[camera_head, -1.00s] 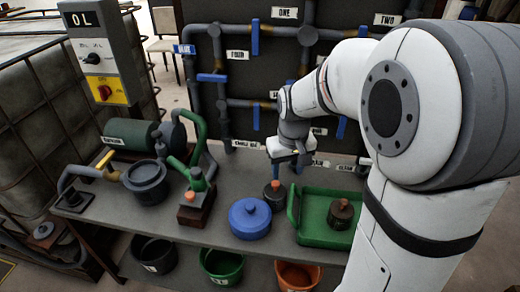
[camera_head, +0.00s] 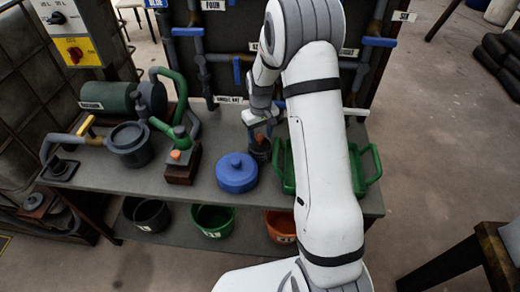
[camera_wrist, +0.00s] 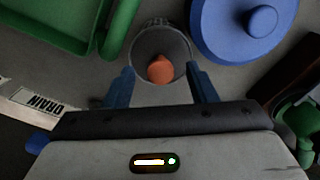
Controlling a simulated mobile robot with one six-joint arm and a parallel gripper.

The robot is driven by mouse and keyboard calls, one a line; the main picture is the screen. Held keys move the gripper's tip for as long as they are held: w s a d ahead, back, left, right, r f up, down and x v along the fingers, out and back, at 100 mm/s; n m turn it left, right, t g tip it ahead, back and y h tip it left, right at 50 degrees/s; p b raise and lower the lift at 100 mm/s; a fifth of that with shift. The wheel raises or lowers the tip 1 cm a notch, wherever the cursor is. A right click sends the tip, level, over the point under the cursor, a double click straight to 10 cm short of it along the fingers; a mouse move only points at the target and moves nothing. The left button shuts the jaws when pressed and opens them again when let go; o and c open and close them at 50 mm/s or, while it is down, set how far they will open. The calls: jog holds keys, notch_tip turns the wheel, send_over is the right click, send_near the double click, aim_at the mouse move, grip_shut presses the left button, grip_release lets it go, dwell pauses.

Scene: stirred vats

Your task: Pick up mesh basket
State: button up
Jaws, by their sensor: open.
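The mesh basket (camera_wrist: 150,42) is a small dark round thing with an orange knob. In the wrist view it sits at the top middle, between and just ahead of my gripper's two blue fingers (camera_wrist: 162,84). The fingers are apart, one on each side, and I see no contact. In the head view the basket (camera_head: 260,150) stands on the grey bench, right of the blue lidded pot (camera_head: 237,172). My gripper (camera_head: 263,122) is just above and behind it. The basket's lower part is hard to make out.
The green tray (camera_head: 370,165) is close on the basket's right, partly behind my arm. The blue pot is close on its left. A red-brown block with a green pump (camera_head: 182,165) stands further left. Pipes (camera_head: 205,70) run behind the bench. Buckets (camera_head: 217,220) stand below.

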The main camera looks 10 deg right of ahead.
aim_at(260, 147)
jog(key=shift+f, duration=1.35)
jog(key=shift+c, duration=0.4)
grip_shut()
